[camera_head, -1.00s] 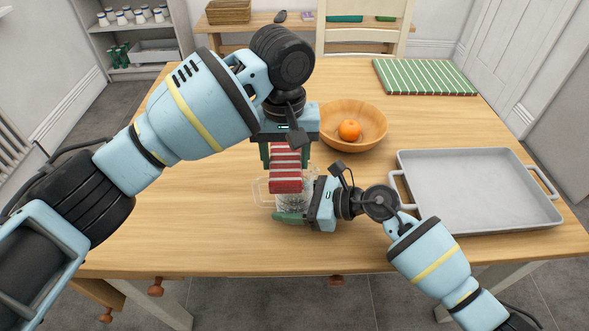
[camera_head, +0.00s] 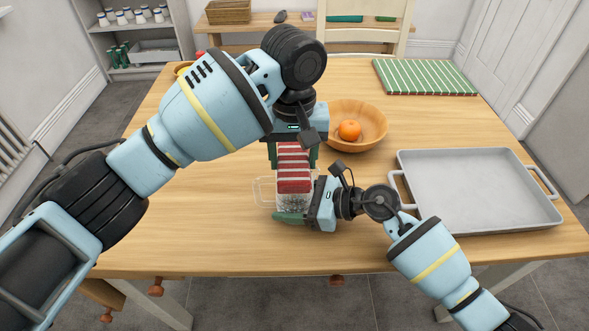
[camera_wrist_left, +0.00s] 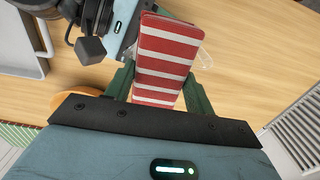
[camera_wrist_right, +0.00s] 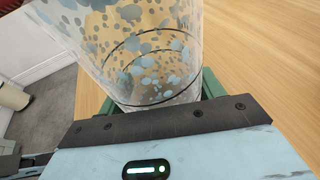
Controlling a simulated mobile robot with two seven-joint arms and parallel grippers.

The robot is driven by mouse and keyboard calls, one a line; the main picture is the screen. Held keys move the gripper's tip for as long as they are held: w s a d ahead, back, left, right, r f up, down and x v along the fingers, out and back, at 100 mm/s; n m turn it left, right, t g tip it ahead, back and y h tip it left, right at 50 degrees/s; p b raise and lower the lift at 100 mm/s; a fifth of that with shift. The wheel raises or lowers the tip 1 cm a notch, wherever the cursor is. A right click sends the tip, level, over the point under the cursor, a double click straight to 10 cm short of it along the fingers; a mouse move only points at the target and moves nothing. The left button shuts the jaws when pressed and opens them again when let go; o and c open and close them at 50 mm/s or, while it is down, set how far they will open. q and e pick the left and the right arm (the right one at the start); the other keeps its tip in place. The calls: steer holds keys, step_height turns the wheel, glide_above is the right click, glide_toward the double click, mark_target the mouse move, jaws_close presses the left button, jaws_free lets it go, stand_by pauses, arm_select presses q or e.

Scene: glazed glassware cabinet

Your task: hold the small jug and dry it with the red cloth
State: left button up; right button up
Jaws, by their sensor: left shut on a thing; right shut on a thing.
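The small jug (camera_head: 266,191) is clear glass with a handle at its left. Its blue-grey spots show in the right wrist view (camera_wrist_right: 150,55). My right gripper (camera_head: 294,217) is shut on the jug from the right, low on its body. The red cloth (camera_head: 293,172), striped red and white, is folded into a strip. My left gripper (camera_head: 293,155) is shut on the cloth, above and behind the jug. The cloth's near end is over the jug's upper part and hides it. In the left wrist view the cloth (camera_wrist_left: 165,60) lies between the fingers. I cannot tell whether cloth and glass touch.
A wooden bowl (camera_head: 368,136) with an orange (camera_head: 349,130) stands behind and right of the jug. A grey tray (camera_head: 480,190) with handles lies at the right. A green striped mat (camera_head: 425,77) lies at the back right. The table's front left is clear.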

arm_select(q)
steer(key=shift+d, duration=0.55)
steer(key=shift+d, duration=0.7)
steer(key=shift+a, duration=0.15)
steer(key=shift+a, duration=0.65)
steer(key=shift+a+f, duration=0.1)
steer(key=shift+a, duration=0.65)
steer(key=shift+a, duration=0.15)
